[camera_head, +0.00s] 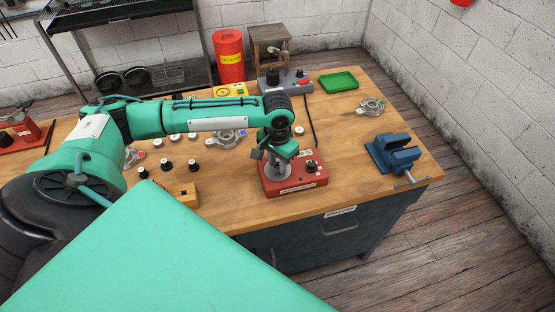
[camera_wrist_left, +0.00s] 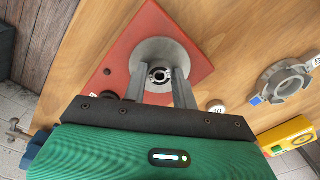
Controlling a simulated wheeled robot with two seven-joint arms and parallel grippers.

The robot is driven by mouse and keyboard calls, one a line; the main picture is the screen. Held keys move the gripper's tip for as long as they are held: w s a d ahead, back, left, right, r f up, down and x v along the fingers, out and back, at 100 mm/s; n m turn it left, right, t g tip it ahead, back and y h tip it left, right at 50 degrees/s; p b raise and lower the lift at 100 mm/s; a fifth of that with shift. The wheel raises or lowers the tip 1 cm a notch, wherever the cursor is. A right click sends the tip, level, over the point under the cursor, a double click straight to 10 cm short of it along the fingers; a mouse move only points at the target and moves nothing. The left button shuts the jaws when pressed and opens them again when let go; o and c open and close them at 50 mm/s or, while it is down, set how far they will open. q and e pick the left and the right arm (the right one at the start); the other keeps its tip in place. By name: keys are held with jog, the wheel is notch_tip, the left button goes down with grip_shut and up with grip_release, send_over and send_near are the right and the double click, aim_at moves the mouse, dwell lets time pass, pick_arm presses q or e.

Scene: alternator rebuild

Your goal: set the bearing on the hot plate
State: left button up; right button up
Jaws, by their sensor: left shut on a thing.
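The hot plate is a red box (camera_head: 305,181) with a round grey plate on top and a black knob, near the front edge of the bench. In the left wrist view its red top (camera_wrist_left: 122,50) and grey round plate (camera_wrist_left: 152,47) show. My left gripper (camera_head: 279,157) points down over the plate. In the left wrist view its fingers (camera_wrist_left: 160,79) are shut on the bearing (camera_wrist_left: 159,75), a small metal ring with a dark centre. The bearing is over the plate; I cannot tell whether it touches it. The right gripper is out of view.
A blue vise (camera_head: 393,154) stands at the right front of the bench. A green tray (camera_head: 339,82) and a grey device (camera_head: 287,82) are at the back. Several small capped parts and a wooden block (camera_head: 186,195) lie to the left. Bare wood lies between the hot plate and vise.

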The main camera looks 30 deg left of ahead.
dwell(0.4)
pick_arm(q)
jog(key=o, duration=1)
jog(key=shift+o, duration=0.2)
jog(key=shift+p, duration=0.3)
notch_tip(320, 180, up, 8)
jog(key=p, duration=0.9)
